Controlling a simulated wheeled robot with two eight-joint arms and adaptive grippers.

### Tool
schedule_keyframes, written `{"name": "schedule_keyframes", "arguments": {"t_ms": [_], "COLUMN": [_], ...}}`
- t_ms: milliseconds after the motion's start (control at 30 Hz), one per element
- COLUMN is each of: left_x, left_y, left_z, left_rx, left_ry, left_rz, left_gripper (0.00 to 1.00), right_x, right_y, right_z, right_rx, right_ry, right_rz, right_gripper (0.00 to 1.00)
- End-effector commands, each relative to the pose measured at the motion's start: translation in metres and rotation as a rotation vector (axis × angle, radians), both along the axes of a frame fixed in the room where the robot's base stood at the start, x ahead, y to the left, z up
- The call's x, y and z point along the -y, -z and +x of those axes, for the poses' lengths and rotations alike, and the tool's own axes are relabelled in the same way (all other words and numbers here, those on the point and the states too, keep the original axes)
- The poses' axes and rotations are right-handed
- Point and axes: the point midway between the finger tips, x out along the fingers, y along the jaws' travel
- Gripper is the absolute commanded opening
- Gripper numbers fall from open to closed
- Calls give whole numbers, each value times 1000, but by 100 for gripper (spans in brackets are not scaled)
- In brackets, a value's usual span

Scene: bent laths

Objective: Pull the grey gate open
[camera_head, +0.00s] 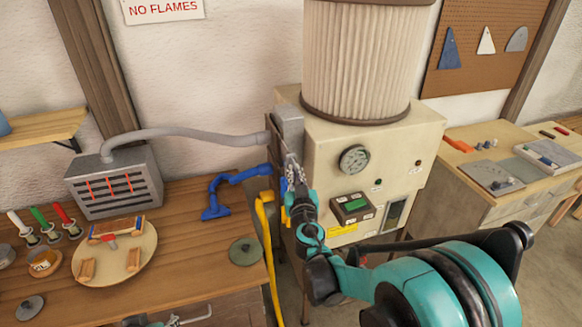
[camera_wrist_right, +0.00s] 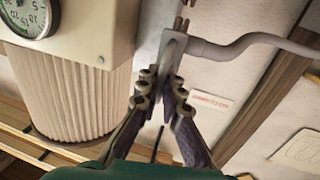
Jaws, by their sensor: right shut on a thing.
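The grey gate (camera_head: 289,128) is a flat upright plate at the left side of the cream machine, where the grey hose meets it. In the right wrist view the gate (camera_wrist_right: 174,46) stands between and beyond my fingertips. My right gripper (camera_head: 293,178) is at the lower end of the gate, shut on it; its fingers hide the part they hold. The fingers (camera_wrist_right: 164,84) also show in the right wrist view. At the bottom edge of the head view, what looks like my left gripper (camera_head: 180,320) is mostly cut off, and its jaws cannot be judged.
The cream machine (camera_head: 400,150) with a pleated filter (camera_head: 360,55) stands beside my right arm. A grey hose (camera_head: 200,133) runs to a slotted grey box (camera_head: 115,183) on the wooden bench. A blue jointed arm (camera_head: 225,190) and yellow hose (camera_head: 267,240) are close by.

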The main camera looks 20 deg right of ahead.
Motion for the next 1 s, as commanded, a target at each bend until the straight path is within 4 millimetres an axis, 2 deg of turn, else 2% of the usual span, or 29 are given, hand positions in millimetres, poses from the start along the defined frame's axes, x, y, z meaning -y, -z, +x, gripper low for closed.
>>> {"name": "schedule_keyframes", "arguments": {"t_ms": [233,333,367,667,833,1000], "left_x": [0,0,0,0,0,0], "left_y": [0,0,0,0,0,0], "left_z": [0,0,0,0,0,0], "left_rx": [0,0,0,0,0,0], "left_ry": [0,0,0,0,0,0], "left_rz": [0,0,0,0,0,0], "left_gripper": [40,40,40,40,40,40], "right_x": [0,0,0,0,-3,-10], "right_y": [-1,-1,-1,0,0,0], "right_z": [0,0,0,-2,-21,-58], "right_rx": [0,0,0,0,0,0], "right_ry": [0,0,0,0,0,-2], "right_rz": [0,0,0,0,0,0], "right_gripper": [0,27,28,28,28,28]}}
